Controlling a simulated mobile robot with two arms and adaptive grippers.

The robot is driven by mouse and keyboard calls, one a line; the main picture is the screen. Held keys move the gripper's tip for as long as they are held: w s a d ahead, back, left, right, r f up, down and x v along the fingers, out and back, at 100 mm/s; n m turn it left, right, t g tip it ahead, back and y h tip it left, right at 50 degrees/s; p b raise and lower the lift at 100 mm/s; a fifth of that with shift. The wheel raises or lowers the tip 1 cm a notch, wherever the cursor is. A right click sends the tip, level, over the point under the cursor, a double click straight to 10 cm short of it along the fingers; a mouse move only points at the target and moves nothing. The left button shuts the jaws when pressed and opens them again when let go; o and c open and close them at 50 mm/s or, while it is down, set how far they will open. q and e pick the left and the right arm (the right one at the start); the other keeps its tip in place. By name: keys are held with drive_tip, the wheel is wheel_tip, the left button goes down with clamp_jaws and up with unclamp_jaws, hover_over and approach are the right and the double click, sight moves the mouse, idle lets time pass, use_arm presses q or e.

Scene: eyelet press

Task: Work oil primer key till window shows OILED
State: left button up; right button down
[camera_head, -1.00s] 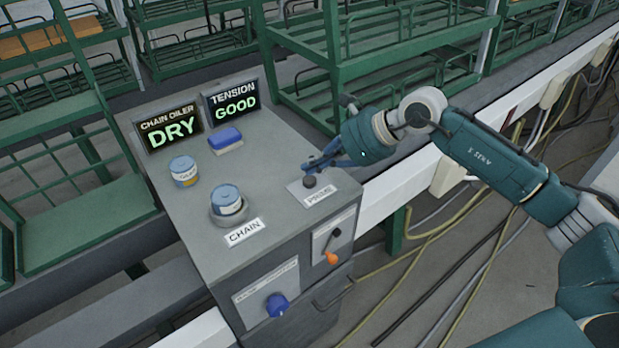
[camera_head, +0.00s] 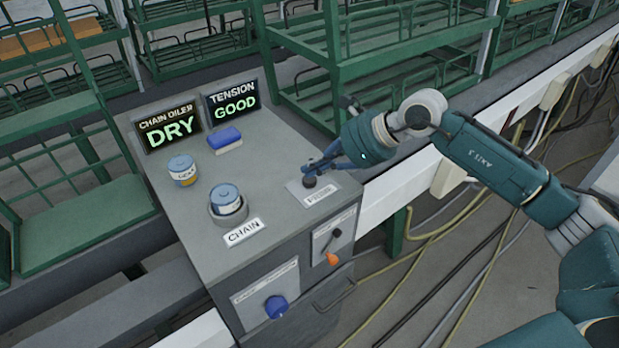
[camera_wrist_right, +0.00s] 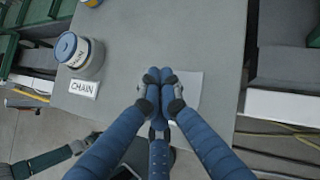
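The chain oiler window (camera_head: 168,129) reads DRY in green at the back left of the grey cabinet. The primer key (camera_head: 310,182) is a small black round knob on a pale label plate (camera_head: 322,194) near the cabinet's right edge. My right gripper (camera_head: 311,168) is low over the plate, its fingertips right beside and behind the knob; I cannot tell whether they touch it. In the right wrist view the blue fingertips (camera_wrist_right: 160,76) are together over the pale plate (camera_wrist_right: 190,88), and the knob is hidden. My left gripper is not in view.
A TENSION window (camera_head: 233,101) reads GOOD. A blue block (camera_head: 225,138), a lidded jar (camera_head: 184,170) and a CHAIN can in a holder (camera_head: 227,203) stand left of the key. Green racks surround the cabinet.

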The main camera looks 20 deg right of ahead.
sight(314, 178)
drive_tip(key=shift+f+b, duration=0.45)
drive_tip(key=shift+f, duration=0.1)
drive_tip(key=shift+r, duration=0.1)
idle(0.4)
drive_tip(key=shift+r+p, duration=0.5)
drive_tip(key=shift+r, duration=0.35)
drive_tip(key=shift+r, duration=0.15)
drive_tip(key=shift+r+p, duration=1.4)
drive_tip(key=shift+r, duration=1.05)
drive_tip(key=shift+f, duration=0.1)
